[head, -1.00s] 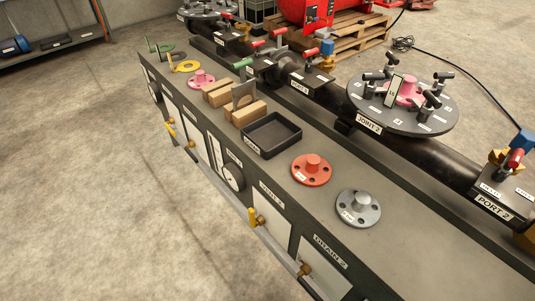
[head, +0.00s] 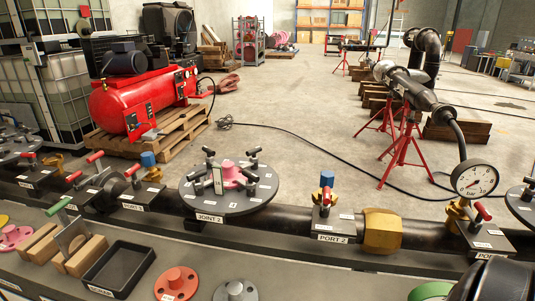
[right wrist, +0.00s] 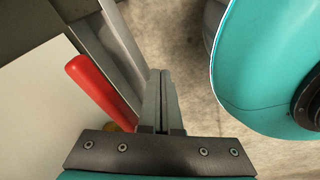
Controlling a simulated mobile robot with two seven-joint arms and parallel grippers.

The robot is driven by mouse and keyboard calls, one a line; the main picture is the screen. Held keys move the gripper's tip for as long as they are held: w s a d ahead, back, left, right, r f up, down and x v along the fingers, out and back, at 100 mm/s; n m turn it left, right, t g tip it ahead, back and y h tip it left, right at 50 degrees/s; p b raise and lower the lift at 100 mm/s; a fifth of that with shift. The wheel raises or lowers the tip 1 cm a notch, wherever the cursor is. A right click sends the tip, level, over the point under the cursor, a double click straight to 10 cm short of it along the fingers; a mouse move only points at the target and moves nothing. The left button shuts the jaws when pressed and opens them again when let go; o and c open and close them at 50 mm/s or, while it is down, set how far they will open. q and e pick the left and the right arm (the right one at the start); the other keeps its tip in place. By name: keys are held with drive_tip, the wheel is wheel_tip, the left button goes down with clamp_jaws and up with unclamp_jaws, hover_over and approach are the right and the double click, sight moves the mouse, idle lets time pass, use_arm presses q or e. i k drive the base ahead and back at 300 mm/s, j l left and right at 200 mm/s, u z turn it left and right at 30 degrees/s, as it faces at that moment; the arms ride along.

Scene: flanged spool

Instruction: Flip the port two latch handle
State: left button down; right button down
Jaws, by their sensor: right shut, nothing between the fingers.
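The port two fitting stands on the dark pipe right of centre in the head view, with its white PORT 2 label (head: 332,239) on the front. Its red latch handle (head: 326,196) sticks up, with a blue cap (head: 327,178) just behind it. My right gripper (right wrist: 160,76) shows in the right wrist view, with its fingers together and empty. A red lever (right wrist: 98,88) lies close to the left of the fingers there; I cannot tell which lever it is. My left gripper is not in view.
The round joint 2 flange (head: 230,196) with several clamps sits left of port two. A brass block (head: 382,232) and a pressure gauge (head: 475,180) are to its right.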

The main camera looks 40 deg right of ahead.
sight(325, 206)
drive_tip(key=z, duration=1.75)
